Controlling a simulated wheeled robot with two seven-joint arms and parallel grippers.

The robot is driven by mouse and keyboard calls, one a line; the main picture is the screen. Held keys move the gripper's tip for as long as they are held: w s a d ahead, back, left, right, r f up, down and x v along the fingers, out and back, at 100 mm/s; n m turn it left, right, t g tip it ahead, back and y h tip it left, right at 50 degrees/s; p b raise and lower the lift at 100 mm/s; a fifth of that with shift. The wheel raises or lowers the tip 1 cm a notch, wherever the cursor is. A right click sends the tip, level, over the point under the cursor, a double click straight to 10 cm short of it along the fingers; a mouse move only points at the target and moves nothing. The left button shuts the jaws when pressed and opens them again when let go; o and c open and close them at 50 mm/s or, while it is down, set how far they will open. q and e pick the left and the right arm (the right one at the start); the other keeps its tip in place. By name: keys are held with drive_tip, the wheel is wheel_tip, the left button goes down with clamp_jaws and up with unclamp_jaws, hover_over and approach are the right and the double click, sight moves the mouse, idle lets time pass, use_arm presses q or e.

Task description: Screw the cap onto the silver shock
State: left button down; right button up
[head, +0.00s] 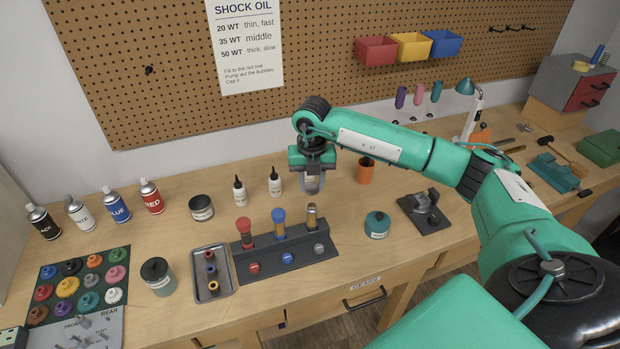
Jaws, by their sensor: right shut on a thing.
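The dark shock stand (262,262) holds a red-topped shock (243,227), a blue-topped shock (279,222) and the silver shock (311,218), which looks brownish-gold in its upper part. Red, blue and silver caps sit along the stand's front; the silver cap (318,248) is in front of the silver shock. My right gripper (312,190) points down, above and just behind the silver shock. It is shut on a pale, bottle-like thing (312,184), partly hidden by the fingers. My left gripper is out of view.
Two white bottles (275,183) stand left of my right gripper, and an orange cup (365,171) stands to its right. A small tray (228,284) lies left of the stand. A teal round container (377,224) stands to its right.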

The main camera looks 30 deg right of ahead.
sight(312, 205)
idle(0.3)
drive_tip(key=shift+f+b, duration=2.1)
drive_tip(key=shift+f, duration=0.4)
drive_tip(key=shift+f+b, duration=0.75)
drive_tip(key=shift+b, duration=0.1)
drive_tip(key=m, duration=0.4)
